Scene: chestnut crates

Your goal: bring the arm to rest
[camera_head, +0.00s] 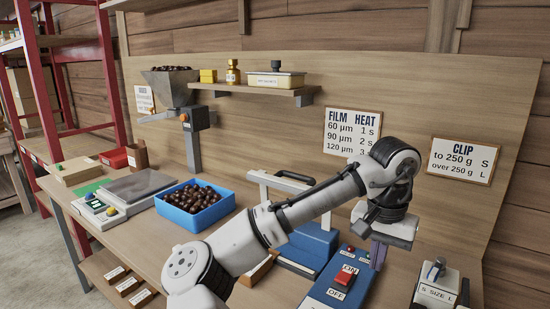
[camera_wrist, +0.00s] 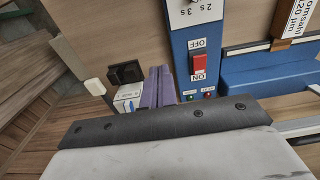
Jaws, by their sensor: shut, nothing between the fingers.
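My arm reaches up from the lower middle of the head view and bends down at the wrist. My gripper (camera_head: 377,258) points down above the right part of the workbench, beside the blue heat-sealer control box (camera_head: 338,285). In the wrist view the purple fingers (camera_wrist: 158,84) are together, with nothing seen between them. The control box (camera_wrist: 181,48), with its red ON/OFF switch, is close beside them in that view. The fingertips appear clear of the bench, though the exact gap is hard to tell.
A blue crate of chestnuts (camera_head: 195,218) and a scale (camera_head: 138,185) stand left. The sealer's white frame (camera_head: 265,200) is behind my arm. A clip device (camera_head: 437,285) stands right. A shelf (camera_head: 255,90) and hopper (camera_head: 172,85) are at the back.

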